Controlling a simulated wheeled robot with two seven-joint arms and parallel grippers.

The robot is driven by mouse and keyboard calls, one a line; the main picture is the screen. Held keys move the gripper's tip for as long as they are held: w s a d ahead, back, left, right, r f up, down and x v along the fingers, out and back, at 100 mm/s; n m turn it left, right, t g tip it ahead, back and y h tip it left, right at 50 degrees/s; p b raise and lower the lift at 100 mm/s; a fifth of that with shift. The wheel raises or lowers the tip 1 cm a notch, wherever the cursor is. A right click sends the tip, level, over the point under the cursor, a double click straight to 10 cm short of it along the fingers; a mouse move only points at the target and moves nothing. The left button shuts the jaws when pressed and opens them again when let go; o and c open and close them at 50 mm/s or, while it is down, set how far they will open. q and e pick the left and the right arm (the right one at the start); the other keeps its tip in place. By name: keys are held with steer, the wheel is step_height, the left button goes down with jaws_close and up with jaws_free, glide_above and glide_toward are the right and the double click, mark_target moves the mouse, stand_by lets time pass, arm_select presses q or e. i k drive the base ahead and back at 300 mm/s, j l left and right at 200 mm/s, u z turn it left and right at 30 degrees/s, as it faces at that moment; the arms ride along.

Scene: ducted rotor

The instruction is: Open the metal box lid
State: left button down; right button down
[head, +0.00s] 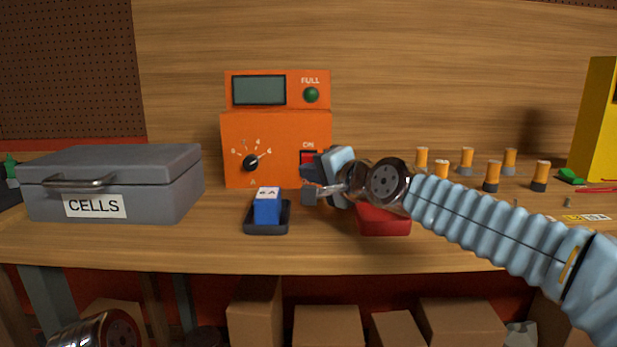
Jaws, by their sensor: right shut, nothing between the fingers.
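The grey metal box (160,207), labelled "CELLS", stands at the left of the workbench. Its lid (130,158) is down, and a metal handle (78,183) sits on its front edge. My right gripper (308,192) is shut and empty. It shows in front of the orange device's right side, well to the right of the box and apart from it. My right arm reaches in from the lower right. A part of my left arm shows at the bottom left, below the bench edge; its gripper is not seen.
An orange device (275,130) with a screen and dial stands at the back. A blue block (266,209) sits in a dark tray (250,221). A red object (385,222) is partly hidden by my right arm. Several orange-and-black cylinders (492,174) stand to the right.

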mark_target(76, 167)
steer(key=k, duration=1)
